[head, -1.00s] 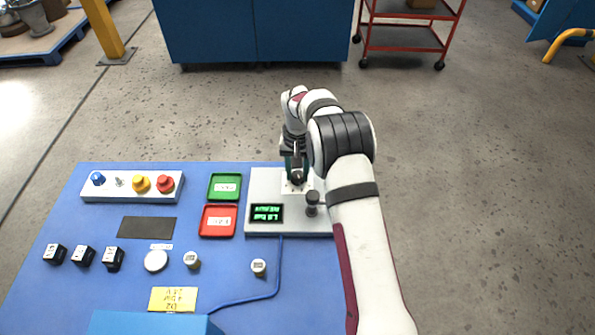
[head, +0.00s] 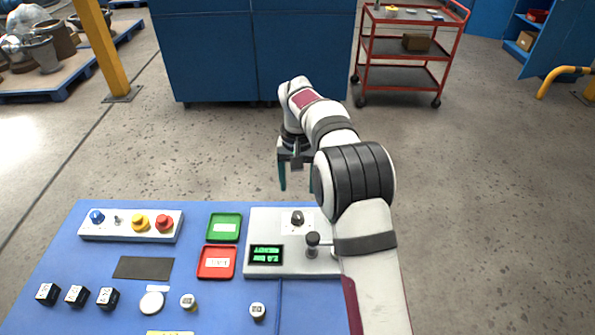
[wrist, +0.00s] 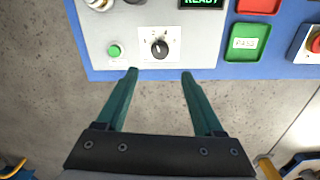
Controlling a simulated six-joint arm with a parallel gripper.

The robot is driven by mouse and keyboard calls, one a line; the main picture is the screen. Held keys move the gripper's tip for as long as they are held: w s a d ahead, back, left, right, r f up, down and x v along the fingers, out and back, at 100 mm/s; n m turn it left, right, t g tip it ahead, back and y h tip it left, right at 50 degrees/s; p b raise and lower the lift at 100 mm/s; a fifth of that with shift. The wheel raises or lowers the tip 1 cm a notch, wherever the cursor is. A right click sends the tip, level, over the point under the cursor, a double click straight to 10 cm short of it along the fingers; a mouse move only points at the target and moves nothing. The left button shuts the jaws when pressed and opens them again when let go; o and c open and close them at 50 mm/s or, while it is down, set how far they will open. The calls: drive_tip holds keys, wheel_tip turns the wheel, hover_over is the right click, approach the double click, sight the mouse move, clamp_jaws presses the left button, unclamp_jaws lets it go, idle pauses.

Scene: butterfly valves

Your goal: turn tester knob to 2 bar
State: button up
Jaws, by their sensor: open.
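The tester (head: 256,224) is a light grey box on the blue bench. Its black knob (head: 297,218) sits on a white dial plate at the back and also shows in the wrist view (wrist: 160,47). The knob's white mark points up and slightly left in the wrist view; the dial figures are too small to read surely. The tester's display (head: 267,254) shows green text, with READY legible in the wrist view (wrist: 202,3). My gripper (head: 298,187) is open and empty, behind and above the knob, not touching it; its green fingers also show in the wrist view (wrist: 160,73).
A black-topped lever (head: 313,240) stands on the tester near my arm, and a green button (wrist: 115,50) is beside the dial. A green tray (head: 224,227) and a red tray (head: 217,262) lie left of the tester.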

wheel_tip(320, 180, up, 4)
drive_tip(key=shift+r, duration=0.2)
drive_tip(key=s+d+r+m, duration=0.1)
drive_tip(key=s+d+r, duration=0.1)
drive_tip(key=s+r, duration=0.35)
drive_tip(key=s+d+r+m, duration=0.1)
drive_tip(key=s+d+r, duration=0.15)
drive_tip(key=s, duration=0.65)
drive_tip(key=s+d+f+m+y, duration=0.1)
drive_tip(key=s+f, duration=0.1)
drive_tip(key=s, duration=0.9)
drive_tip(key=s+d+f+m, duration=0.1)
drive_tip(key=s+f, duration=0.2)
drive_tip(key=s, duration=0.9)
drive_tip(key=shift+s+f+y, duration=0.2)
drive_tip(key=shift+f+y, duration=0.05)
drive_tip(key=shift+y, duration=0.15)
